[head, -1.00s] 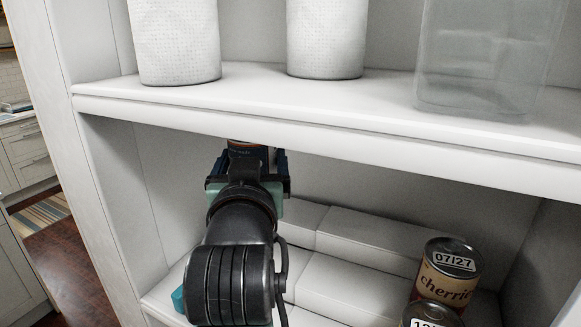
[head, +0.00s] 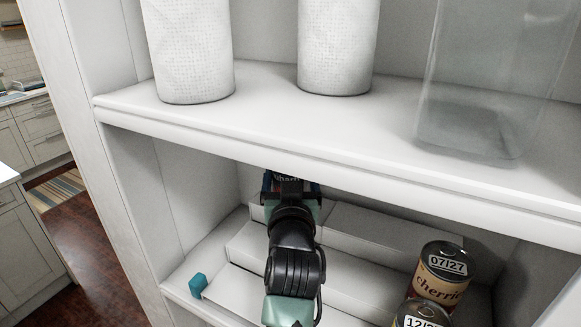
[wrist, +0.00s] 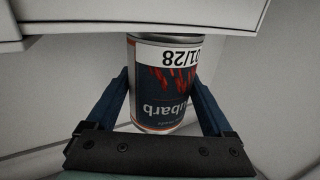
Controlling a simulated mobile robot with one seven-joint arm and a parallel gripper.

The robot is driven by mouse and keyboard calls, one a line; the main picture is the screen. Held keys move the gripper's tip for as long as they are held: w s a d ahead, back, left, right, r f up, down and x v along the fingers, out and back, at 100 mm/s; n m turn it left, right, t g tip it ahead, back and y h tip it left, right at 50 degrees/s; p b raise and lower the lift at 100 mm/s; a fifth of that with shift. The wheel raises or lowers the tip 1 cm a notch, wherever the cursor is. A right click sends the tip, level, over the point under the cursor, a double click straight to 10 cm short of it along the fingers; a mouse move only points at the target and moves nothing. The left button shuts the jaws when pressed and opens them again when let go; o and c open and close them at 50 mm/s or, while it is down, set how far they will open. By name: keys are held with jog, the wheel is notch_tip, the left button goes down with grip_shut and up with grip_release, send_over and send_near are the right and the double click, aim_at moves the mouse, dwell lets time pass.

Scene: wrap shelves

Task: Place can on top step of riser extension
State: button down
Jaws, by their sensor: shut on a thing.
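The can (wrist: 163,85) has a dark label with red stalks, the letters "ubarb" and an upside-down date tag reading "01/28". My gripper (wrist: 162,108) is shut on it, one blue finger on each side. In the head view, my gripper (head: 291,190) reaches under the upper shelf board, and only a little of the can (head: 284,177) shows. The white stepped riser (head: 255,246) stands on the lower shelf, and a further white section (head: 385,232) adjoins it on the right. The can is over the back of the riser; I cannot tell whether it touches the top step.
The upper shelf board (head: 330,150) hangs close above my gripper. A cherries can (head: 443,272) and another can (head: 422,314) stand at the right. A small teal block (head: 197,285) is at the left. Paper rolls (head: 190,50) and a clear container (head: 480,90) stand above.

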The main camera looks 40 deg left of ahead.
jog(key=shift+f, duration=0.15)
grip_release()
jog(key=shift+s+d, duration=0.15)
jog(key=b+v, duration=0.4)
jog(key=v, duration=0.7)
jog(key=shift+s+d, duration=0.2)
jog(key=shift+d, duration=0.05)
